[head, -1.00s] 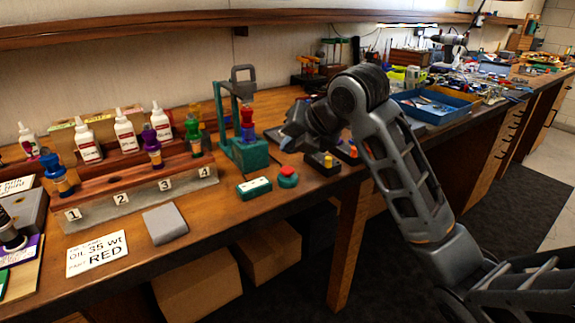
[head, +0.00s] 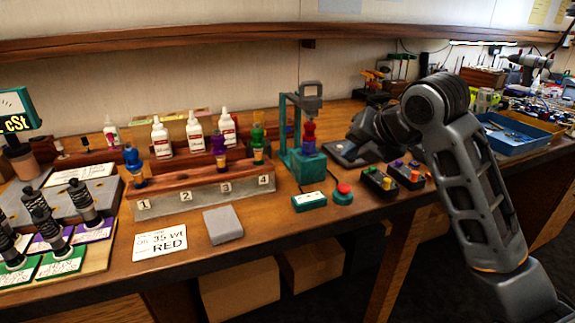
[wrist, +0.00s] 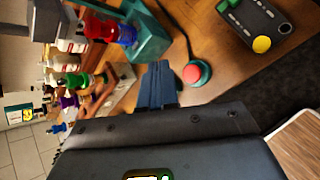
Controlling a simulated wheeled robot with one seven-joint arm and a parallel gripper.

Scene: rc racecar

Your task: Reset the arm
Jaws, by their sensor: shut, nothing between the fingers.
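My arm rises from the lower right of the head view and bends back over the bench's right part. My gripper shows in the wrist view (wrist: 158,88) with its dark fingers together and nothing between them. In that view it appears beside the red button (wrist: 193,73) on its green base, with no visible contact. In the head view the fingertips are hard to make out behind the arm's bent joint. The red button also shows in the head view (head: 343,189), left of my arm.
A green press (head: 306,165) holds a red and purple piece. A numbered rack (head: 205,190) holds coloured bottles, with white bottles (head: 196,137) behind. Small control boxes (head: 378,182) sit near my arm. A blue tray (head: 510,138) lies at the right. A grey block (head: 223,224) lies in front.

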